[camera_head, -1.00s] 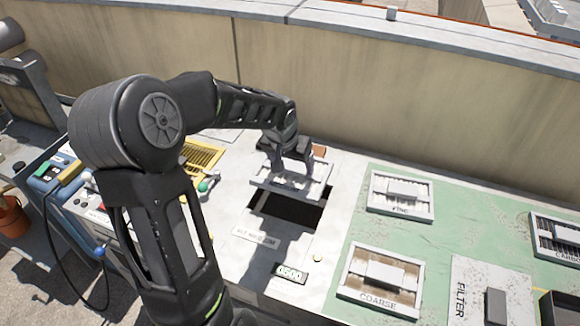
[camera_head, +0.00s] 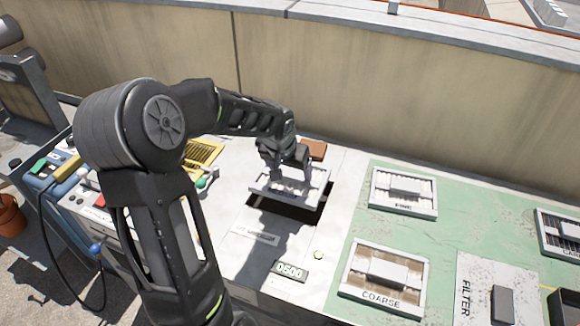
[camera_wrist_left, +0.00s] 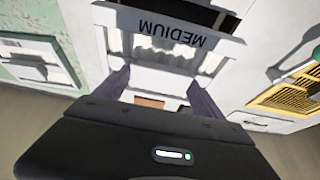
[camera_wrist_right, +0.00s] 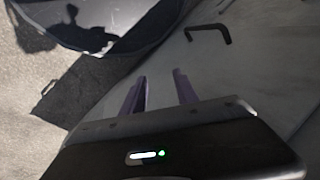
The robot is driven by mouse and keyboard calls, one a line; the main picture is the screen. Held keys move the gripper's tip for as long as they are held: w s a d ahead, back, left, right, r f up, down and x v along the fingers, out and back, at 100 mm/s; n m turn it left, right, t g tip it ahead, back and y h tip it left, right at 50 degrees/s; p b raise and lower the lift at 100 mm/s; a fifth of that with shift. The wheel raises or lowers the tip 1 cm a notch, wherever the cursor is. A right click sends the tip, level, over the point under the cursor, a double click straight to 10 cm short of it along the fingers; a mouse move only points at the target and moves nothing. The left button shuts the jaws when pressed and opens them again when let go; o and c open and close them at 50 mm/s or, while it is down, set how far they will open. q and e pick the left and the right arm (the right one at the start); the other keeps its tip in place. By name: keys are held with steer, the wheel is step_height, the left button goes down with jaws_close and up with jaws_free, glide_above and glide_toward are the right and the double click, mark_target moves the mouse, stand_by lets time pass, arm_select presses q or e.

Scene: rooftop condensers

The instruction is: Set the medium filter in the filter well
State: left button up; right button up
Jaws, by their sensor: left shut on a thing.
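The medium filter (camera_head: 318,186), a pale framed panel, is over the filter well (camera_head: 292,211). A dark strip of the well shows along its front side. My left gripper (camera_head: 291,174) is shut on the filter from above. In the left wrist view, the filter (camera_wrist_left: 160,27) shows its MEDIUM label between and beyond the left fingers (camera_wrist_left: 160,84); part of the dark opening lies past it.
A fine filter (camera_head: 403,211) and a coarse filter (camera_head: 381,299) lie on the green mat (camera_head: 450,234) to the right. A brown block (camera_head: 314,149) is behind the well. A 0500 display (camera_head: 291,271) is in front. A yellow grille (camera_head: 203,152) is at left.

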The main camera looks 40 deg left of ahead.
mark_target(286, 186)
arm_select(q)
step_height(286, 186, down, 9)
steer(key=b, duration=0.7)
steer(key=shift+b, duration=0.3)
steer(key=shift+f+b, duration=0.55)
steer(key=shift+b, duration=0.15)
stand_by(1.3)
steer(key=o, duration=1.6)
steer(key=shift+c, duration=0.2)
steer(key=p+v, duration=0.1)
steer(key=v, duration=0.6)
steer(key=shift+r, duration=0.2)
steer(key=shift+s+r, duration=0.15)
steer(key=shift+r, duration=0.1)
